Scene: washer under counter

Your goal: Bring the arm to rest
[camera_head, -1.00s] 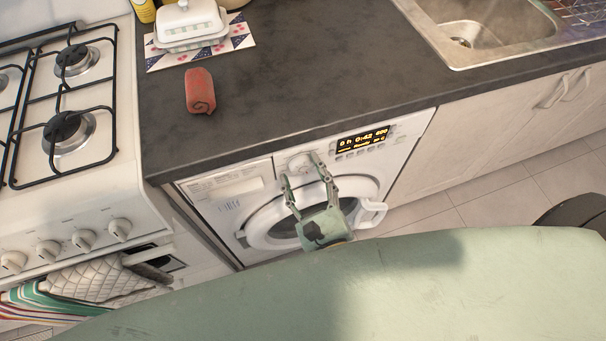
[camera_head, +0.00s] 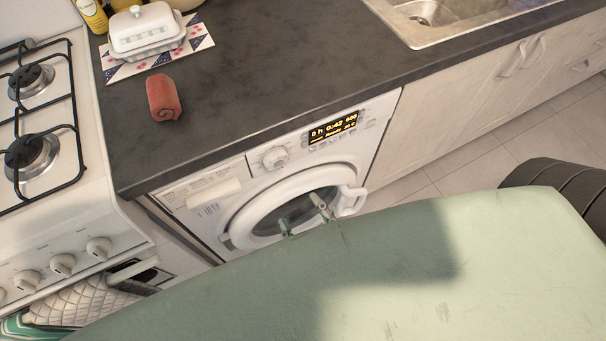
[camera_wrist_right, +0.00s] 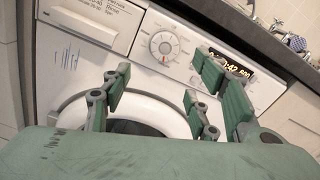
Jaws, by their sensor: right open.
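My right gripper (camera_head: 304,217) shows only by its fingertips in the head view, in front of the washer door and just above the edge of my green body. In the right wrist view its fingers (camera_wrist_right: 158,100) are spread apart with nothing between them. The washing machine (camera_head: 236,197) stands under the counter with its round door (camera_head: 268,193) closed. Its dial (camera_head: 275,158) and lit display (camera_head: 333,128) are clear of the fingers in the head view. The dial also shows beyond the fingers in the right wrist view (camera_wrist_right: 163,44). My left gripper is not in view.
A gas stove (camera_head: 60,205) with knobs and a hanging oven mitt (camera_head: 84,296) stands at left. On the dark counter (camera_head: 250,70) are a rolled red cloth (camera_head: 163,98) and a white butter dish (camera_head: 146,30). A sink (camera_head: 440,22) is at the upper right.

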